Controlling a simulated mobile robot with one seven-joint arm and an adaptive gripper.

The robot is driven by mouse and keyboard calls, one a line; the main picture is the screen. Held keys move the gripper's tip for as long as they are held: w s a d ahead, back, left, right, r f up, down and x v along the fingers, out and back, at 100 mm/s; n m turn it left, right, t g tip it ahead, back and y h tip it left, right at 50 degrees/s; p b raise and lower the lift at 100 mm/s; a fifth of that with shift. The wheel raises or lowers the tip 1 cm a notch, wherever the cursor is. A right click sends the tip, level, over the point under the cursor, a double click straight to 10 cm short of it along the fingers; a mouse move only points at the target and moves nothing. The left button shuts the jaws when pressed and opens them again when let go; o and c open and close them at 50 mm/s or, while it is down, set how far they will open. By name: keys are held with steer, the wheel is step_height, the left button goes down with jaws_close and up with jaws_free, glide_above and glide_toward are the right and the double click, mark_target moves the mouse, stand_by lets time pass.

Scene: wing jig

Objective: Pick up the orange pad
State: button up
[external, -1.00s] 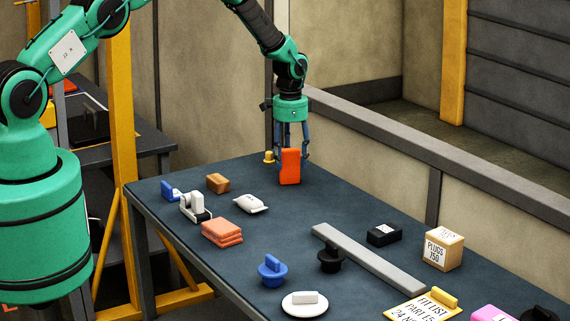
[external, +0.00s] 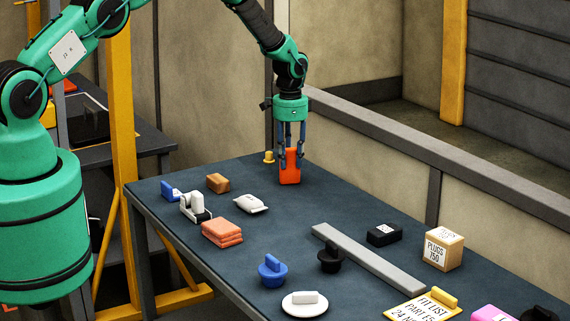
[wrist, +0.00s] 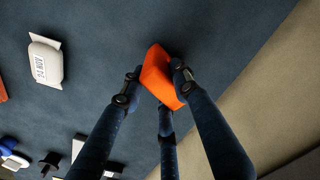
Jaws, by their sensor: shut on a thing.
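The orange pad (external: 290,174) stands upright near the far end of the dark table. My gripper (external: 290,158) is above it, pointing down, with its fingers shut on the pad's upper part. In the wrist view the orange pad (wrist: 160,72) lies between the dark fingertips of my gripper (wrist: 156,88), which touch it on its sides. The pad's lower end looks to be at the table top; I cannot tell whether there is a gap.
A yellow knob (external: 269,157) is close behind the pad to the left. A brown block (external: 217,183), a white packet (external: 251,203) and salmon pads (external: 222,232) lie nearer. A grey bar (external: 368,257) lies to the right. The table around the pad is mostly clear.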

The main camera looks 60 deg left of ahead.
mark_target(290, 149)
steer(key=shift+r, duration=0.7)
steer(key=shift+r+b, duration=0.35)
steer(key=shift+r, duration=0.6)
steer(key=s+d, duration=0.1)
steer(key=s, duration=0.4)
steer(key=s+d+r+b, duration=0.1)
steer(key=s, duration=0.4)
steer(key=s+d+b, duration=0.1)
steer(key=s, duration=0.4)
steer(key=shift+s+r, duration=0.3)
steer(key=shift+s, duration=0.05)
